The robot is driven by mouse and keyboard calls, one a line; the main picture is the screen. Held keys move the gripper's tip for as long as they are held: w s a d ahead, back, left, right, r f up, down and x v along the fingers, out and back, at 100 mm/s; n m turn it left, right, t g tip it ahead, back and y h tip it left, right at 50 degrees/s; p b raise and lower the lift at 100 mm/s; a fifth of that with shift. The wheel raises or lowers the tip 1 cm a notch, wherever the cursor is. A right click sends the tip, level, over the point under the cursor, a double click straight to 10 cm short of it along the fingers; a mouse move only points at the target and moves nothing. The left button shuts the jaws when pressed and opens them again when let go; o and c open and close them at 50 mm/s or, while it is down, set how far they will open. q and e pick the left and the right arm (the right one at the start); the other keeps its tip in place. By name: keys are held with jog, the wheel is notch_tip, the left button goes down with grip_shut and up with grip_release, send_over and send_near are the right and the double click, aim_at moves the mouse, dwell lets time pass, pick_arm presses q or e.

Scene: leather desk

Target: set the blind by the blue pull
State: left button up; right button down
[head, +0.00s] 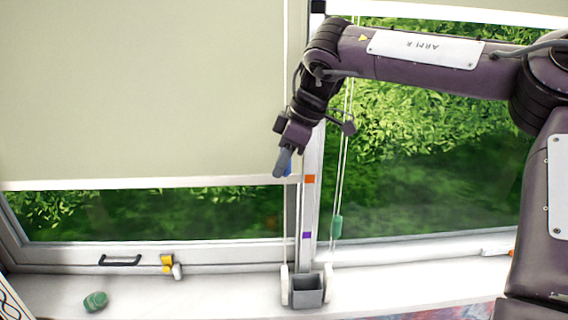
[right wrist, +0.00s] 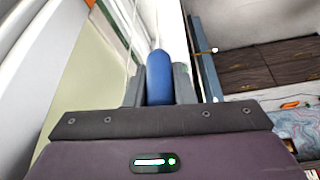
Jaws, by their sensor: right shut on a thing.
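The left blind (head: 150,90) is a pale roller blind hanging most of the way down its window, its bottom bar (head: 150,183) above the lower frame. The blue pull (right wrist: 160,78) sits between the fingers of my right gripper (right wrist: 160,88) in the right wrist view. In the head view my right gripper (head: 283,165) is at the post between the windows, shut on the pull, which is mostly hidden behind the fingers. The post (head: 308,210) carries an orange mark (head: 309,179) near the blind's bar and a purple mark (head: 306,235) lower down. My left gripper is not in view.
A green pull (head: 336,227) hangs on cords before the right window, whose blind (head: 460,10) is high. On the sill are a grey open box (head: 307,291) below the post and a green lump (head: 95,301). A black handle (head: 120,260) and yellow latch (head: 168,264) are on the left frame.

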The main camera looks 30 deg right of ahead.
jog(key=c, duration=1.7)
grip_release()
jog(key=o, duration=0.5)
jog(key=shift+c, duration=0.2)
jog(key=shift+d+r, duration=0.1)
jog(key=shift+r, duration=0.05)
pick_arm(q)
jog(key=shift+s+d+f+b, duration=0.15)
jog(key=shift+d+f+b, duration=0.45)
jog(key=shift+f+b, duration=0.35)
pick_arm(e)
jog(key=v, duration=0.7)
jog(key=shift+r, duration=0.2)
jog(key=shift+s, duration=0.1)
